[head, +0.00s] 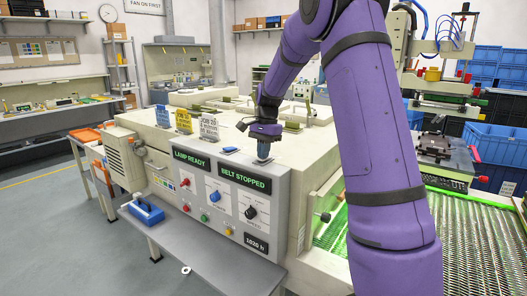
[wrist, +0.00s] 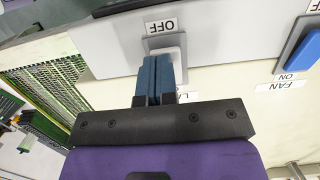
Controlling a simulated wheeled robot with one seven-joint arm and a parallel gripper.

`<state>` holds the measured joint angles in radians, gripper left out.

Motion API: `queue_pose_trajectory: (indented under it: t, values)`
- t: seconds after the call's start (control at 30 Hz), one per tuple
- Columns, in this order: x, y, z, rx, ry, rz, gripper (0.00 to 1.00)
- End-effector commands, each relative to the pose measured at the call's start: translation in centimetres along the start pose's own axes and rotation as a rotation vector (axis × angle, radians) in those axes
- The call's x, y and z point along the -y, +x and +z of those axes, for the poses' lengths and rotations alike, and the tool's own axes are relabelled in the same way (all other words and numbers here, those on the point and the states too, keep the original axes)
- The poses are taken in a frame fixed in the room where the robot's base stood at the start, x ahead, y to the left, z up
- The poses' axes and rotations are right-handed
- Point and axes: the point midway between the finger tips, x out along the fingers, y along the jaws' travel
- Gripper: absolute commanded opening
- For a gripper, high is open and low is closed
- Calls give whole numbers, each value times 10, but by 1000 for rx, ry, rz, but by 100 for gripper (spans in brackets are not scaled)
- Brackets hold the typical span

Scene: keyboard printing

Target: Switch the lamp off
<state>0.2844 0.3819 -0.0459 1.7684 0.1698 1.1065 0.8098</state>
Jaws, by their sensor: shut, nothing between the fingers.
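My gripper (head: 263,148) is over the top of the grey control box, pointing down. In the wrist view its blue fingers (wrist: 160,62) are shut together and empty. The tips are at a light grey rocker switch (wrist: 178,42) and hide part of it; I cannot tell whether they touch it. An OFF label (wrist: 161,26) sits on the switch's far side in that view. A label starting "LA" (wrist: 185,96) on the near side is partly hidden by the fingers. The front display of the control box reads LAMP READY (head: 191,160).
A blue fan switch (wrist: 303,50) with its own ON label stands to the right in the wrist view. A second display reads BELT STOPPED (head: 244,179). Knobs such as a black one (head: 250,212) stick out of the front panel. A green mesh belt (head: 460,235) runs at the right.

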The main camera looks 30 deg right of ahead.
Motion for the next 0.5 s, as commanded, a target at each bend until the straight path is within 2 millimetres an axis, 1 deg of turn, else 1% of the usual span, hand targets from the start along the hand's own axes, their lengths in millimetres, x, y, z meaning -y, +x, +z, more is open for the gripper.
queue_pose_trajectory:
  t: [0.13,0.3,0.5]
  values:
    - [0,4,3,-47,-1,4,0]
    - [0,12,6,-163,-4,6,0]
    - [-1,17,7,-254,-2,9,0]
